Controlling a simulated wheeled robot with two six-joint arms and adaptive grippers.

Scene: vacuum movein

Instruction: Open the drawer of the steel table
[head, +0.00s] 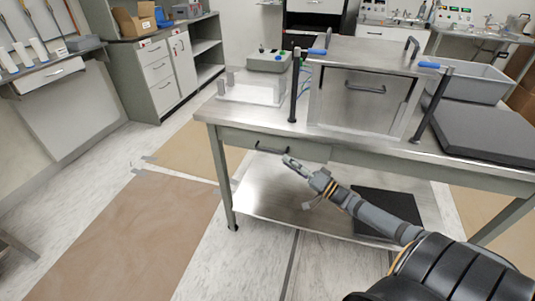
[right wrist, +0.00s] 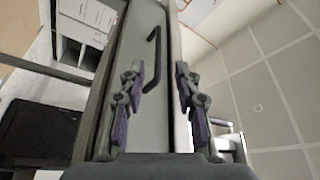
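The steel table (head: 190,112) stands across the middle of the head view. Its drawer (head: 232,138) is under the left part of the top and looks shut, with a dark bar handle (head: 272,151) on the front. My right gripper (head: 290,161) is by the right end of this handle. In the right wrist view, my right gripper (right wrist: 160,72) is open, with two separate fingers and nothing held. The drawer handle (right wrist: 152,60) shows beyond the fingertips, nearer the left finger; contact cannot be told. My left gripper is not in view.
On the table top are a steel box with a lid (head: 365,98), a clear tray (head: 250,88), a grey bin (head: 468,82) and a dark slab (head: 485,130). A lower shelf (head: 285,203) lies under the drawer. The floor left of the table is clear.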

